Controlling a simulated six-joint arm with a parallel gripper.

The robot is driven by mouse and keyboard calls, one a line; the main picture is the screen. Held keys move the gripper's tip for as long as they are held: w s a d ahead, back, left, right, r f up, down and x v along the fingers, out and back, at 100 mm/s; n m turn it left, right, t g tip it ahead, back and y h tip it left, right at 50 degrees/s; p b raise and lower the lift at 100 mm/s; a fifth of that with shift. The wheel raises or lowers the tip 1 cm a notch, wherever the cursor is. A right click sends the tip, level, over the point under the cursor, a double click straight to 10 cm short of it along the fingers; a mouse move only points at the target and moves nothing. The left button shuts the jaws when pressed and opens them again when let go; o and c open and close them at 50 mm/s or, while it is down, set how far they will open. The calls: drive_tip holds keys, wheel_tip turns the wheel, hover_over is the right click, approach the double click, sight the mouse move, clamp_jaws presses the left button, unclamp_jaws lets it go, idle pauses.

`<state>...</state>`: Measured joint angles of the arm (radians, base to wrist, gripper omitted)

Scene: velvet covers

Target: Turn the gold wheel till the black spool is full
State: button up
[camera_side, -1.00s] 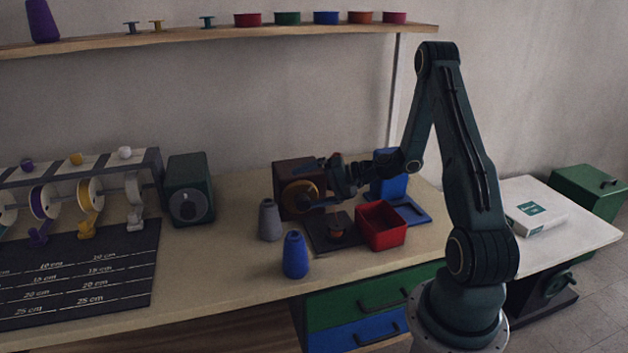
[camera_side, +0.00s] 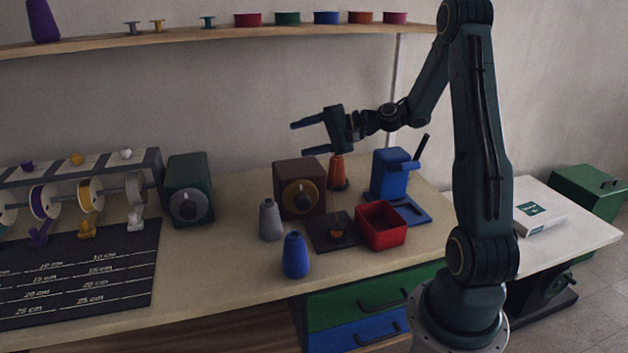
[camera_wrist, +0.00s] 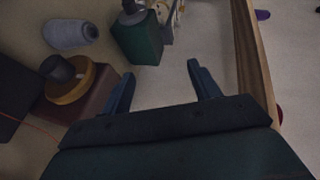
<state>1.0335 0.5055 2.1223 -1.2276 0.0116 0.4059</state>
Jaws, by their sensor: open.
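The gold wheel (camera_side: 297,195) is on the front of a brown box (camera_side: 315,206). It also shows in the wrist view (camera_wrist: 76,88) with a dark knob on it. An orange thread cone (camera_side: 337,172) stands behind. My gripper (camera_side: 297,137) is open and empty in the air above the brown box, apart from the wheel. Its spread fingers (camera_wrist: 161,70) also show in the wrist view.
A red bin (camera_side: 381,226) and a blue stand (camera_side: 392,176) are right of the base plate. A grey cone (camera_side: 270,220) and a blue cone (camera_side: 295,257) stand at the front left. A green box (camera_side: 188,190) with a grey dial is further left. A shelf (camera_side: 200,38) runs above.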

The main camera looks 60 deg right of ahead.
drive_tip(key=shift+r, duration=0.65)
drive_tip(key=n+g+h, duration=0.3)
drive_tip(key=g+h, duration=0.3)
drive_tip(key=g, duration=0.3)
approach(304, 197)
wheel_tip(304, 197, up, 2)
drive_tip(key=a, duration=0.2)
drive_tip(key=shift+s+d+r+h, duration=0.1)
drive_tip(key=shift+s+r+h, duration=0.4)
drive_tip(key=shift+h, duration=0.2)
drive_tip(key=shift+f, duration=0.15)
drive_tip(key=shift+x, duration=6.8)
drive_tip(key=shift+s+f, duration=0.1)
drive_tip(key=shift+s, duration=0.1)
